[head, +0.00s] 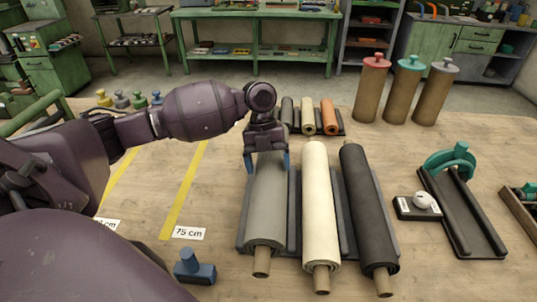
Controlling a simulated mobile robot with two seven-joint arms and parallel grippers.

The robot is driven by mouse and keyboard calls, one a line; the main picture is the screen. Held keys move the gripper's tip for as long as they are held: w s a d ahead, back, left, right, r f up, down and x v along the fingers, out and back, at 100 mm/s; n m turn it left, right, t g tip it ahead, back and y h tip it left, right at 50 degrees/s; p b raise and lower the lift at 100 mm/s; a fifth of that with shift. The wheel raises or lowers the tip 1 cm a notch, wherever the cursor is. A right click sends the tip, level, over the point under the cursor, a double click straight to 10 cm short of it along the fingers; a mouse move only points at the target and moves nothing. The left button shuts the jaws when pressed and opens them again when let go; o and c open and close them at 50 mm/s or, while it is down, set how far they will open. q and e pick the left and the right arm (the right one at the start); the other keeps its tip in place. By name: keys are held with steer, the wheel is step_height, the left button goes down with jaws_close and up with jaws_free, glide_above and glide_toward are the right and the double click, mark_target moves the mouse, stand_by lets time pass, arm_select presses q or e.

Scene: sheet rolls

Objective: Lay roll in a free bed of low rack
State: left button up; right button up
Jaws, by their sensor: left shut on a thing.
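My left gripper (266,160) reaches in from the left. Its blue fingertips straddle the grey roll (267,205) near its far end and are shut on it. The grey roll lies along the leftmost bed of the dark low rack (243,238); whether it rests fully in the bed or slightly above is hard to tell. A cream roll (320,200) lies in the middle and a black roll (368,210) to its right, both on the rack. The gripper hides part of the grey roll's far end. My right gripper is not in view.
A smaller rack with short rolls (329,116) stands behind. Three upright rolls with red, teal and grey caps (405,95) stand at back right. A black stand with a teal part (463,215) is at right. A blue block (194,268) sits front left, by yellow table lines.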

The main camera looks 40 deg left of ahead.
arm_select(q)
steer(key=shift+w+f+b, duration=0.1)
steer(key=shift+f+b, duration=0.2)
steer(key=shift+f, duration=2.35)
steer(key=shift+f, duration=0.2)
steer(key=o, duration=1.7)
steer(key=shift+f, duration=0.15)
steer(key=shift+c, duration=0.2)
steer(key=v, duration=1.2)
